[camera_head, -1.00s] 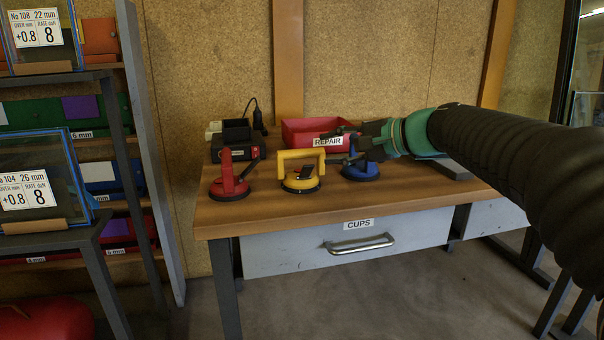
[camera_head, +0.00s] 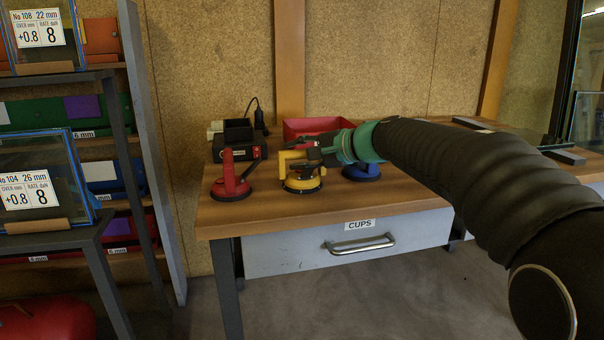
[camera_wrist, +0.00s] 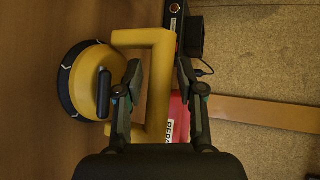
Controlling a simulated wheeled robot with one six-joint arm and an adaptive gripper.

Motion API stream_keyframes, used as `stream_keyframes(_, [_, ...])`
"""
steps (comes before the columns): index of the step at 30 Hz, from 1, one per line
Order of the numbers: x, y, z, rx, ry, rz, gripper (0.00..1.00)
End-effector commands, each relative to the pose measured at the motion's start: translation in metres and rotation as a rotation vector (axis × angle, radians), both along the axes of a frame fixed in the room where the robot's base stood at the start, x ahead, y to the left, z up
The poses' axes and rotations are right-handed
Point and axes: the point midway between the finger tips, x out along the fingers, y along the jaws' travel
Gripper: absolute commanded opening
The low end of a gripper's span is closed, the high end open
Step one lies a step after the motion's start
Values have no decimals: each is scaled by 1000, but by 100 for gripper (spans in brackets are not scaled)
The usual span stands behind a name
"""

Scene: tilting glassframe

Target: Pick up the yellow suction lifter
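The yellow suction lifter (camera_head: 302,183) stands on the wooden bench between a red lifter (camera_head: 231,180) and a blue lifter (camera_head: 361,171). My gripper (camera_head: 312,152) is at its handle, coming from the right, and hides part of the handle. In the wrist view the lifter's round yellow cup (camera_wrist: 89,82) is at the left and its handle (camera_wrist: 160,85) reaches between the fingers. My gripper (camera_wrist: 160,72) is open, one finger on each side of the handle's outer bar. I cannot tell whether either finger touches it.
A black device (camera_head: 236,138) stands behind the red lifter. A red bin (camera_head: 310,127) stands at the back, partly hidden by my arm. The wooden bench (camera_head: 420,190) has a grey drawer marked CUPS (camera_head: 290,254) below. A glass rack (camera_head: 58,236) stands at the left.

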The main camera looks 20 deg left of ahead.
Motion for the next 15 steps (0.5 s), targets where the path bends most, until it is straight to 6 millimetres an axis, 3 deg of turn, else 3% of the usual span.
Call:
stream_keyframes(3, [0,-1,0,0,0,-1,38])
stream_keyframes(8, [0,-1,0,0,0,-1,1])
stream_keyframes(15, [0,-1,-1,-2,0,-1,0])
